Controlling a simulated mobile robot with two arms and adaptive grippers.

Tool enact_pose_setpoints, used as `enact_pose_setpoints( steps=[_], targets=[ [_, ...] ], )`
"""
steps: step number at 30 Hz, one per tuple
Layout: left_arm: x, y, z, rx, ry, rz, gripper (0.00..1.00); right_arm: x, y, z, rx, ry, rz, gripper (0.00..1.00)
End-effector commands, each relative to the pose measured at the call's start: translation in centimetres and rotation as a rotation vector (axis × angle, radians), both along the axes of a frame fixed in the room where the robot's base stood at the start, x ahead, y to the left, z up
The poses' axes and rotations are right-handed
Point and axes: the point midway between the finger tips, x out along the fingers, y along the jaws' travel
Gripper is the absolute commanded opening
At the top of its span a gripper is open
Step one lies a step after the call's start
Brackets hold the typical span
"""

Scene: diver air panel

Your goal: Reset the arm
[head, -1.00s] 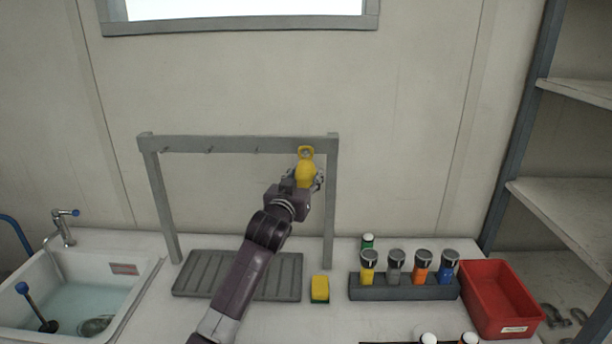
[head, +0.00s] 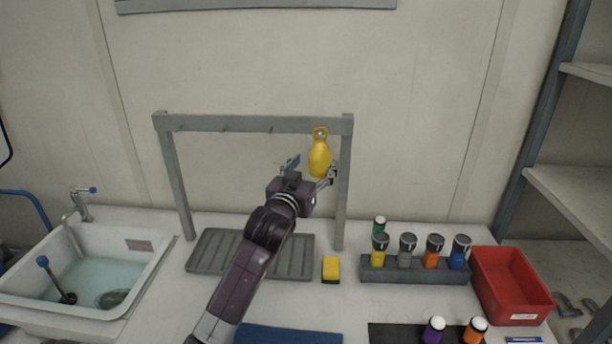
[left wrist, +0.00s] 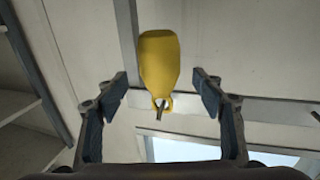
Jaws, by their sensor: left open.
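My left gripper (head: 312,172) is open in front of the grey hanging rack (head: 240,124), just below and left of a yellow bottle-shaped item (head: 320,158). The yellow item hangs by its loop from a peg near the rack's right end. In the left wrist view the yellow item (left wrist: 160,66) shows beyond and between the two spread fingers (left wrist: 162,95), with clear gaps on both sides, so nothing is held. My right gripper is not in view.
A sink (head: 150,262) with water stands at the left. A ribbed drain mat (head: 207,252) lies under the rack, with a yellow sponge (head: 331,268) beside it.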

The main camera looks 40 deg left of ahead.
Motion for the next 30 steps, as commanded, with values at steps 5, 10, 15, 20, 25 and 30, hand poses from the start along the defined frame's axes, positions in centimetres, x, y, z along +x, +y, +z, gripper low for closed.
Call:
enact_pose_setpoints(
  steps=[5,10,15,20,25,30],
  targets=[
    [-3.4,-1.0,0.0,0.001,-0.001,0.0,0.62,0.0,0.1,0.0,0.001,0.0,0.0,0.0],
    [-5.3,-1.5,0.0,-0.001,0.0,0.001,0.62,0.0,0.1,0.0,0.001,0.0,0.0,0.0],
    [-6.0,-1.7,0.0,0.0,-0.001,0.001,0.62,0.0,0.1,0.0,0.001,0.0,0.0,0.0],
    [-6.0,-1.8,-0.2,0.0,0.005,0.0,0.62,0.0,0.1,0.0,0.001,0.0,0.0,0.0],
    [-7.3,-3.9,-5.1,-0.006,0.135,-0.024,0.62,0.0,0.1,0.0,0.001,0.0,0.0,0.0],
    [-12.2,-8.7,-15.3,-0.013,0.429,-0.085,0.62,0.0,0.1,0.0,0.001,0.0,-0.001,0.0]
  ],
)
